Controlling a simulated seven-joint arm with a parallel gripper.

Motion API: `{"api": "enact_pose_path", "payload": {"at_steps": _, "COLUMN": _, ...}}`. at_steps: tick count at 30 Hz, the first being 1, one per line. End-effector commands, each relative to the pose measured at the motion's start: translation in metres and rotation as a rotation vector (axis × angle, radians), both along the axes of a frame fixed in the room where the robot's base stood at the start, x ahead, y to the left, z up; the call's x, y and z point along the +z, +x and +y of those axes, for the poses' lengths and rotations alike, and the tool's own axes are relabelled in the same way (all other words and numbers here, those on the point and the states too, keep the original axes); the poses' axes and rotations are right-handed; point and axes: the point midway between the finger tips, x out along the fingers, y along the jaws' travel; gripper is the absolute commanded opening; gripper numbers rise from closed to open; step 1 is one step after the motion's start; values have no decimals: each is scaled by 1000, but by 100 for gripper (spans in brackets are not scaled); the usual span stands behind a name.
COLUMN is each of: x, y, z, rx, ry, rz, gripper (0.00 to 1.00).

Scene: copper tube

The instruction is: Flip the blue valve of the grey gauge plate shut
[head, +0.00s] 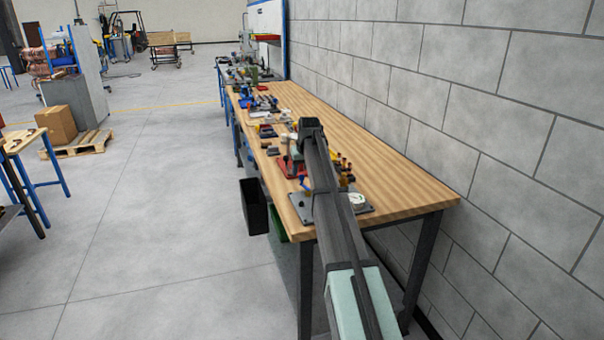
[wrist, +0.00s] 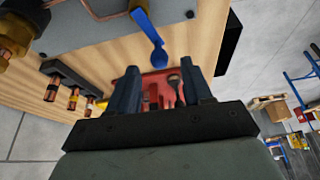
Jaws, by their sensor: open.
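The blue valve lever (wrist: 150,32) shows at the top middle of the wrist view. It slants from a brass body at the top edge down to a rounded tip. The grey gauge plate (head: 300,199) lies at the near end of the bench in the head view, partly hidden by my arm. Its white dial gauge (head: 357,200) shows to the right. My gripper (wrist: 162,82) is open and empty in the wrist view. The lever's tip appears just above the gap between the fingers; contact cannot be told. My fingers are hidden in the head view.
A copper pipe (wrist: 97,16) and brass fitting (wrist: 12,42) are at upper left. A dark rack (wrist: 72,74) with copper pieces is at left. A red stand (wrist: 160,88) shows between the fingers. A block wall (head: 440,90) runs along the wooden bench (head: 400,185), whose right side is clear.

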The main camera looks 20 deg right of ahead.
Motion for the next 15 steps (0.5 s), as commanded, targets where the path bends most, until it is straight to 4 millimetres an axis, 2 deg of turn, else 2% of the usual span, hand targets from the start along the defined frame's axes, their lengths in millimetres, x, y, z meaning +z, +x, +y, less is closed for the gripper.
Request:
{"api": "enact_pose_path", "payload": {"at_steps": 6, "x": -15, "y": 6, "z": 0, "rx": 0, "ry": 0, "rz": 1, "gripper": 50}}
{"api": "enact_pose_path", "payload": {"at_steps": 15, "x": -18, "y": 7, "z": 0, "rx": 0, "ry": 0, "rz": 0, "gripper": 50}}
